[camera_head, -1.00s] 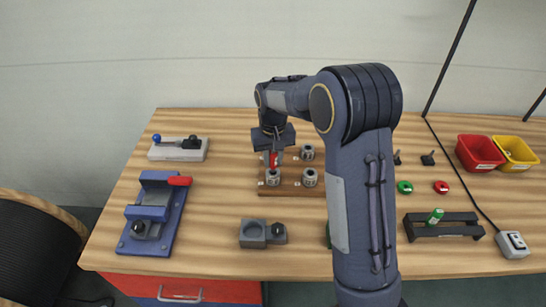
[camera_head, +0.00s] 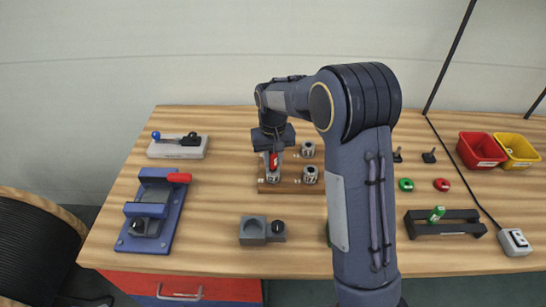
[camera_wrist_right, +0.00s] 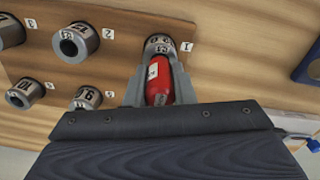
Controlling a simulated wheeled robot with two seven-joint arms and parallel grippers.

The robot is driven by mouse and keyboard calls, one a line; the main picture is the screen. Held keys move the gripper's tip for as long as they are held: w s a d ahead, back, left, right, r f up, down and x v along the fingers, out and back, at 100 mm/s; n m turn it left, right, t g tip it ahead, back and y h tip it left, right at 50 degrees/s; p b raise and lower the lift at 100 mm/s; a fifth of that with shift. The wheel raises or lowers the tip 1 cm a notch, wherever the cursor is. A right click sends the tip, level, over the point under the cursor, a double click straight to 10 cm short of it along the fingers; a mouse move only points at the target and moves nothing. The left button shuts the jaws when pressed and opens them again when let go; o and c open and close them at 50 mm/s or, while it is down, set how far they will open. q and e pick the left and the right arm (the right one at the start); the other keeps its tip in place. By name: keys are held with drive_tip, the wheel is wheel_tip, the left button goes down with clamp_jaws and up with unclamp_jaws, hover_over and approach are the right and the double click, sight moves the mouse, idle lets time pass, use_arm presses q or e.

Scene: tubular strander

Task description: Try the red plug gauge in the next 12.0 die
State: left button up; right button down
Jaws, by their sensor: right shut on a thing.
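The red plug gauge (camera_wrist_right: 159,84) is held between the fingers of my right gripper (camera_wrist_right: 157,92); it also shows in the head view (camera_head: 273,160). The gauge points at the grey die (camera_wrist_right: 159,45) beside the label 1. In the head view this die (camera_head: 272,178) is at the front left of the wooden board (camera_head: 295,187). The gauge's lower end meets the die's top in the picture. I cannot tell whether it is inside the bore. The die's size marking is partly hidden and unclear. My left gripper is out of view.
A blue fixture (camera_head: 150,212) stands left, a grey block (camera_head: 254,231) in front. Red (camera_head: 481,150) and yellow (camera_head: 516,150) bins are right.

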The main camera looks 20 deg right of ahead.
drive_tip(key=shift+f+b, duration=0.4)
drive_tip(key=shift+f, duration=0.3)
drive_tip(key=shift+r, duration=0.1)
idle(0.7)
drive_tip(key=shift+r+p, duration=3.05)
drive_tip(key=shift+r, duration=0.65)
